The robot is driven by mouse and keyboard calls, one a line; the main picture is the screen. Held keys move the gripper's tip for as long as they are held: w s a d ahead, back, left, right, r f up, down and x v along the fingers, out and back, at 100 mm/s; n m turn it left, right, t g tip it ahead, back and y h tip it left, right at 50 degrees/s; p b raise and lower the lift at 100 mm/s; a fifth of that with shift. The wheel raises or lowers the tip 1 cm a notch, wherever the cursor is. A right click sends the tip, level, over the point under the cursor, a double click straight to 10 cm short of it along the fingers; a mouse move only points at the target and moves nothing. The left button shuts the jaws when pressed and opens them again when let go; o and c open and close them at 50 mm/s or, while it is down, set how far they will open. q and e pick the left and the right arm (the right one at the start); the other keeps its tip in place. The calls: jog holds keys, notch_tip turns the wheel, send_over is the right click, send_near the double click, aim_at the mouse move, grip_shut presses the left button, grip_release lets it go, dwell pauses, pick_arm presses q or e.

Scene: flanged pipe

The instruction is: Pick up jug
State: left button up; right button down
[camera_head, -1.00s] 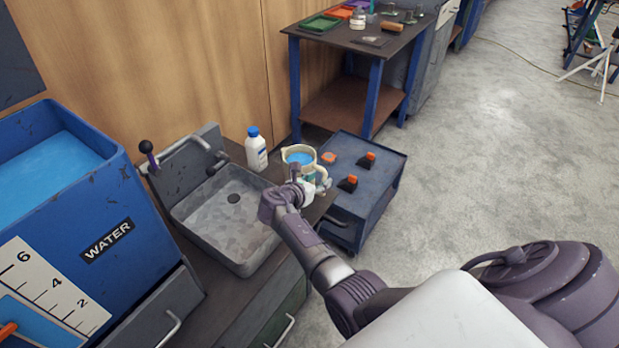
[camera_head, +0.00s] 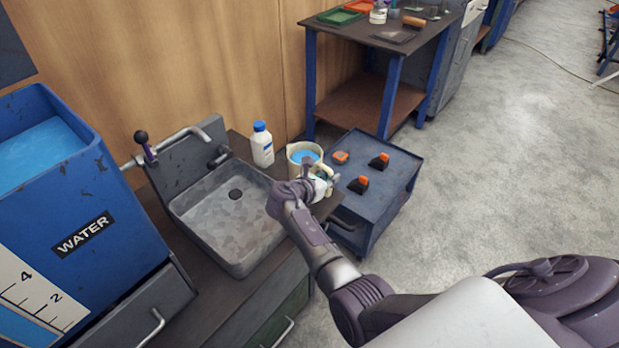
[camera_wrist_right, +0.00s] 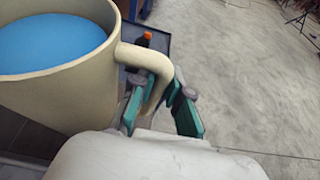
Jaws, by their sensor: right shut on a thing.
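The jug (camera_head: 296,152) is cream-coloured with blue liquid inside. It is upright at the right end of the counter, beside the white bottle. It fills the left of the right wrist view (camera_wrist_right: 88,92), with its handle (camera_wrist_right: 146,60) toward my gripper. My right gripper (camera_head: 318,182) is at the jug's near right side. In the right wrist view its green-padded fingers (camera_wrist_right: 160,108) are on both sides of the handle, shut on it. Whether the jug's base touches the counter is hidden. My left gripper is not in view.
A white bottle (camera_head: 262,146) with a blue cap stands left of the jug, near the sink (camera_head: 222,258). A blue cart (camera_head: 392,200) with orange-and-black items is just to the right. A blue water tank (camera_head: 120,205) is at the left. Open floor lies right.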

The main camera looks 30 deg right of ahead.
jog(key=shift+w+r, duration=0.1)
jog(key=shift+r, duration=0.1)
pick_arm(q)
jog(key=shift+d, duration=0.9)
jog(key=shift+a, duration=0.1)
